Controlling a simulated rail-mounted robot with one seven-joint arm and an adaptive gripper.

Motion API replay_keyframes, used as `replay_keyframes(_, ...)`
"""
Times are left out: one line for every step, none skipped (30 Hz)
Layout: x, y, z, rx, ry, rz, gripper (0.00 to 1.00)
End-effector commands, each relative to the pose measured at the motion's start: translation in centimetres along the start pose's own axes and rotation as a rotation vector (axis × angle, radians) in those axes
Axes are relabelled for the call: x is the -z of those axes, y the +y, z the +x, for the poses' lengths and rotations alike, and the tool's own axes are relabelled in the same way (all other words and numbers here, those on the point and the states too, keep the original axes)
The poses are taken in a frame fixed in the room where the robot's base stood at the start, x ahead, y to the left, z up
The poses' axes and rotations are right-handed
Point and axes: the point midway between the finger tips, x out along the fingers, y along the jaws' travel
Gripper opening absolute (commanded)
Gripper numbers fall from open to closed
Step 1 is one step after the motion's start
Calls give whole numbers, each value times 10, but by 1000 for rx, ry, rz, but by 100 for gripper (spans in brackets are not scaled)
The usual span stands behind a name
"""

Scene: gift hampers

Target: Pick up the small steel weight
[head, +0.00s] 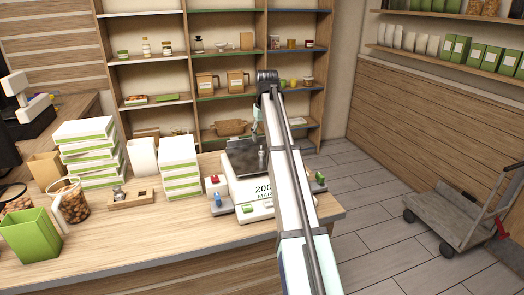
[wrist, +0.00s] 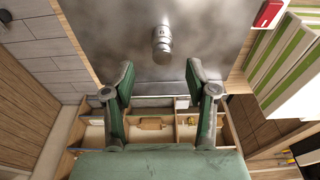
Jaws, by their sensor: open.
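A steel weight with a knob top (wrist: 162,42) stands on the dark metal pan (wrist: 215,30) of the scale. In the head view the weight (head: 261,157) is upright on the pan (head: 240,160), left of my arm. My gripper (wrist: 160,76) is open and empty, its two green fingers spread. In the wrist view the weight lies beyond the fingertips, roughly centred between them and apart from both. In the head view my gripper (head: 257,130) hangs above the pan, partly hidden by my arm. Another steel piece (head: 117,192) sits in a wooden block (head: 140,199) on the counter.
The white scale body (head: 240,190) stands near the counter's right end, with small coloured blocks beside it. Stacked green-and-white boxes (head: 181,168) stand close on its left. Shelves (head: 225,92) rise behind. A cart (head: 450,215) stands on the floor at right.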

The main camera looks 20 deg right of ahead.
Motion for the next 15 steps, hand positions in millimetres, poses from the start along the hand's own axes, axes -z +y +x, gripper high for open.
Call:
replay_keyframes(0, 0, 2, 0, -1, 0, 57)
replay_keyframes(-1, -1, 4, 0, -1, 0, 57)
replay_keyframes(-1, -1, 7, 0, -1, 0, 57)
replay_keyframes(-1, -2, 9, 0, -1, 0, 57)
replay_keyframes(-2, -2, 12, 0, -1, 0, 57)
replay_keyframes(-2, -2, 16, 0, -2, 0, 57)
replay_keyframes(-2, -3, 20, 1, -2, 0, 57)
replay_keyframes(-3, -3, 24, 1, -3, 0, 57)
replay_keyframes(-3, -4, 29, 0, -2, 0, 57)
replay_keyframes(-3, -3, 34, 0, -2, 0, 57)
replay_keyframes(-3, -3, 38, 0, -2, 0, 57)
replay_keyframes(-3, -3, 43, 0, -2, 0, 57)
replay_keyframes(-2, -3, 46, 0, -1, 0, 57)
replay_keyframes(-2, -3, 48, 0, -1, 0, 57)
replay_keyframes(-2, -3, 49, 0, 0, 0, 57)
